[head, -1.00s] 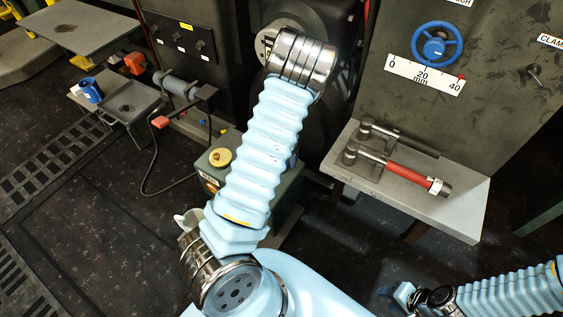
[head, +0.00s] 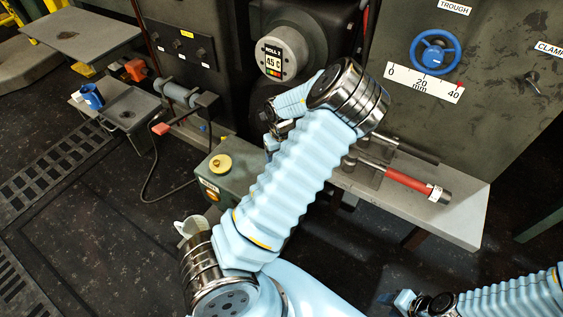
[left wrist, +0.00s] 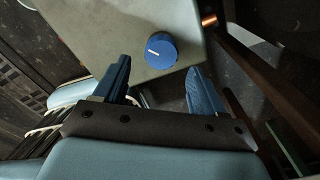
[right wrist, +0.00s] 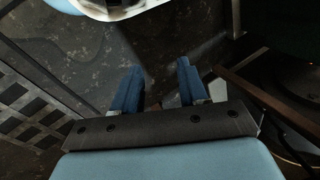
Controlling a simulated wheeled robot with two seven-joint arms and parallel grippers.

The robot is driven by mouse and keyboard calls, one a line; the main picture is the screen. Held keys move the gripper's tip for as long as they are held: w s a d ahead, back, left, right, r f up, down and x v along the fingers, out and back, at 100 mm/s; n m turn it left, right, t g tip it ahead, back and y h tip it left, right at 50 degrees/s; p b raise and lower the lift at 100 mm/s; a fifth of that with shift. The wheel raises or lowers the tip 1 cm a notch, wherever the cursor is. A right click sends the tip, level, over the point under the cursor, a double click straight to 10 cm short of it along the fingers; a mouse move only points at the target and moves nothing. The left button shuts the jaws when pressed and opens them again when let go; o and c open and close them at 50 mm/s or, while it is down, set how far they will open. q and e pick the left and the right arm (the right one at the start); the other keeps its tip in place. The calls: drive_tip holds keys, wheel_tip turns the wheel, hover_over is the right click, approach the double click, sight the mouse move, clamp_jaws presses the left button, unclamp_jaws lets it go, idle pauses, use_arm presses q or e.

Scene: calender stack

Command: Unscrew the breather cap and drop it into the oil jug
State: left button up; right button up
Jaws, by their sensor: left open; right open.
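The grey-green gearbox (head: 235,190) stands at the middle left of the head view, with a yellow round cap (head: 220,163) on its top. In the left wrist view a blue round cap (left wrist: 160,48) with a white line sits on a grey-green top. I cannot tell for certain which is the breather cap. My left gripper (left wrist: 159,66) is open, its fingers either side of the blue cap and short of it. In the head view it is mostly hidden behind my arm. A pale jug (head: 190,226) shows partly behind my arm. My right gripper (head: 398,300) is open and empty, low at right.
A grey shelf (head: 455,215) at right carries a red-handled tool (head: 395,177). A small bench (head: 130,110) at left holds a blue mug (head: 92,95). A black cable (head: 148,175) hangs left of the gearbox. The floor at lower left is clear.

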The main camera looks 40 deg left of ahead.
use_arm(q)
drive_tip(key=m, duration=0.3)
drive_tip(key=shift+r, duration=0.1)
drive_tip(key=m, duration=0.6)
drive_tip(key=shift+w+a+m, duration=0.1)
drive_tip(key=shift+m, duration=0.2)
drive_tip(key=m+b, duration=0.6)
drive_tip(key=m, duration=0.1)
drive_tip(key=m+b, duration=0.3)
drive_tip(key=shift+f+m, duration=0.4)
drive_tip(key=shift+f+m+b, duration=0.1)
drive_tip(key=shift+m+b, duration=0.25)
drive_tip(key=shift+m, duration=0.25)
wheel_tip(320, 180, down, 4)
drive_tip(key=shift+f+b, duration=0.15)
drive_tip(key=shift+b, duration=0.85)
drive_tip(key=shift+f+b, duration=0.35)
drive_tip(key=shift+f, duration=0.55)
use_arm(e)
wheel_tip(320, 180, down, 12)
drive_tip(key=d, duration=0.2)
drive_tip(key=shift+w+d+f, duration=0.15)
drive_tip(key=shift+w+d, duration=0.05)
drive_tip(key=shift+w, duration=0.25)
